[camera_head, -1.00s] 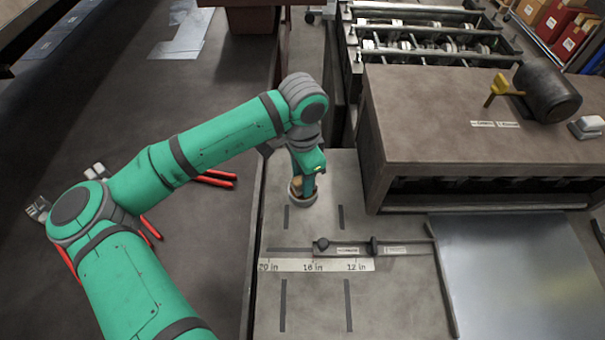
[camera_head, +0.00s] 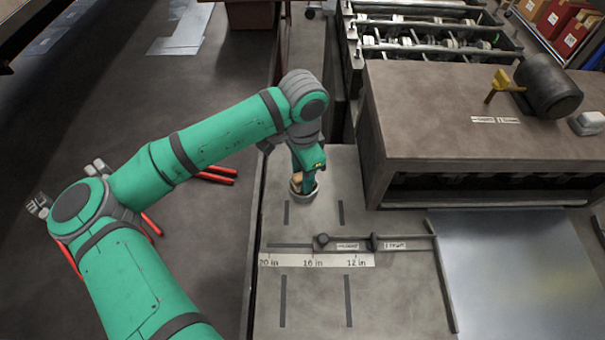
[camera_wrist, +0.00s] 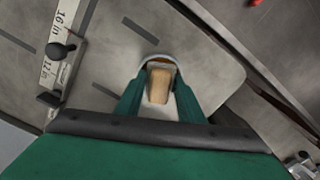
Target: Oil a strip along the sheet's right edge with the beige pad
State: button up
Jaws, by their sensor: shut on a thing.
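The beige pad (camera_wrist: 158,84) shows between my fingers in the wrist view, and a small part of it (camera_head: 297,180) shows in the head view. My gripper (camera_head: 307,178) is shut on the pad. The pad is at a round, shallow dish (camera_head: 301,199) on the grey table; I cannot tell whether it touches the dish's bottom. The metal sheet (camera_head: 520,265) lies flat at the lower right of the head view, well to the right of my gripper. Its right edge is only partly in view.
A brown machine housing (camera_head: 440,130) stands behind the sheet, with a dark cylinder (camera_head: 548,85) on top. A gauge bar with knobs (camera_head: 322,241) and a ruler strip (camera_head: 330,261) lie between the dish and the sheet. Red-handled tools (camera_head: 215,175) lie on the left.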

jog(key=shift+f, duration=0.5)
dwell(1.2)
jog(key=shift+r, duration=0.1)
jog(key=shift+r, duration=3.5)
